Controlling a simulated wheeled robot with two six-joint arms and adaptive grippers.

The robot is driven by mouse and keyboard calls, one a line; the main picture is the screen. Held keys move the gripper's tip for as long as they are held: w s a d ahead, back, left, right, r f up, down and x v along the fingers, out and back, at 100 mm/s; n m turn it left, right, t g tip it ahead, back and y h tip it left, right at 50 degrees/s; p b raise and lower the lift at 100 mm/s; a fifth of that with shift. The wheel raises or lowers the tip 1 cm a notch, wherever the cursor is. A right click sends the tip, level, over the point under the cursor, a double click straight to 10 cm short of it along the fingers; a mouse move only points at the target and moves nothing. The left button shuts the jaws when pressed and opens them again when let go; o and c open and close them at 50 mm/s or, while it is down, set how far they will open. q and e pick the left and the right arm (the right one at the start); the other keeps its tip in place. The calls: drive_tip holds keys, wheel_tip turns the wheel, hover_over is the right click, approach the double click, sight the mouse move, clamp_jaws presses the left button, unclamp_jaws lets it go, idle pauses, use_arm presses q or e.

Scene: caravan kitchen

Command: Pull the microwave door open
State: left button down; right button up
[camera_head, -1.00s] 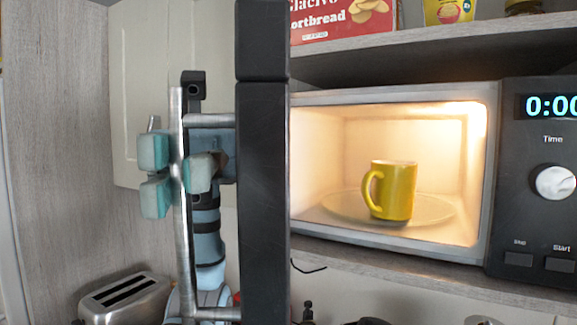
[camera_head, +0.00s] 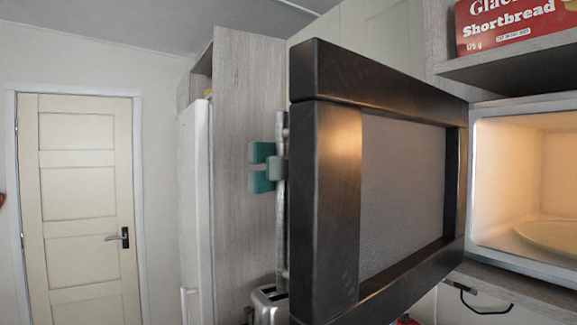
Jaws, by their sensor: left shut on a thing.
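The microwave door (camera_head: 336,215) stands wide open, swung out toward me on the left, with its dark frame and inner window panel facing me. Its upright metal handle (camera_head: 281,225) shows along the door's left edge. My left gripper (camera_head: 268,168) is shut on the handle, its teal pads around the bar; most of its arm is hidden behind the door. The microwave (camera_head: 520,180) is lit inside, and part of its glass turntable (camera_head: 550,234) shows at the right edge. My right gripper is not in view.
A red shortbread box (camera_head: 510,28) sits on the shelf (camera_head: 515,65) above the microwave. A toaster (camera_head: 268,304) is partly hidden behind the door, low down. A tall wooden panel (camera_head: 245,150) stands behind the handle. A cream room door (camera_head: 78,200) is at far left.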

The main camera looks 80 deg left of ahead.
use_arm(q)
drive_tip(key=c, duration=1.7)
unclamp_jaws()
drive_tip(key=v, duration=0.8)
drive_tip(key=shift+w+a, duration=0.1)
